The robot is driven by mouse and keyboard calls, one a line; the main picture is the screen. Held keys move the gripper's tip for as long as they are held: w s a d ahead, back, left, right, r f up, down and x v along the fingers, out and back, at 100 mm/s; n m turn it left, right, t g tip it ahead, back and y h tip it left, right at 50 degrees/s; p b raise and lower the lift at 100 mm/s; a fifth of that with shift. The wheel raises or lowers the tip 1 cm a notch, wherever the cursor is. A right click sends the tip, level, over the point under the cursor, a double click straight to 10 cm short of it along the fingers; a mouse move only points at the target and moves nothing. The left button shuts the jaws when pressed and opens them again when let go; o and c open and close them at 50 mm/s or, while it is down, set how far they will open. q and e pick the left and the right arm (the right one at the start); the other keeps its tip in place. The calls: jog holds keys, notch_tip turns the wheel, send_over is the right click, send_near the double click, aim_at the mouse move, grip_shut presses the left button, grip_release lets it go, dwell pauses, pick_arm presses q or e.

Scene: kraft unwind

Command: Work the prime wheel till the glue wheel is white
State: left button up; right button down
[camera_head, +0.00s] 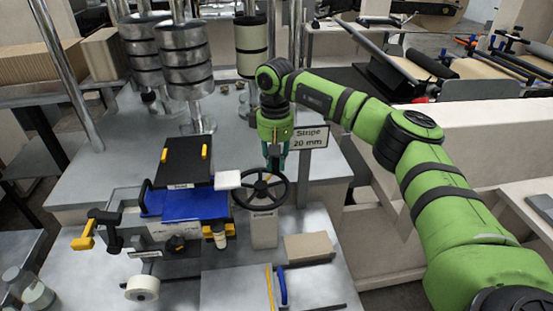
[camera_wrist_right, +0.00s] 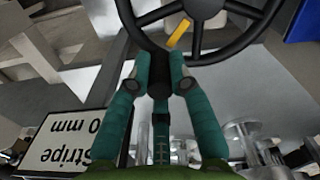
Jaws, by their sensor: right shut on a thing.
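A black spoked handwheel (camera_head: 261,188), which I take as the prime wheel, stands on a pale post at mid-table. Its rim and spokes also show at the top of the right wrist view (camera_wrist_right: 205,55). My right gripper (camera_head: 276,160) reaches down to the wheel's far upper right side. In the right wrist view its teal fingers (camera_wrist_right: 161,70) are shut on a dark knob at the rim. A small pale wheel or roll (camera_head: 142,289) sits at the front left. I cannot tell surely whether it is the glue wheel. My left gripper is out of view.
A blue tray (camera_head: 196,206) and black plate (camera_head: 184,160) lie left of the handwheel. A "Stripe 20 mm" sign (camera_head: 311,138) stands close right of my gripper. A cardboard block (camera_head: 308,247) lies in front. Metal posts with stacked rolls (camera_head: 184,60) stand behind.

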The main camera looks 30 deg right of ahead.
jog(key=shift+w, duration=0.1)
dwell(0.3)
jog(key=c, duration=1.1)
grip_release()
notch_tip(320, 180, up, 12)
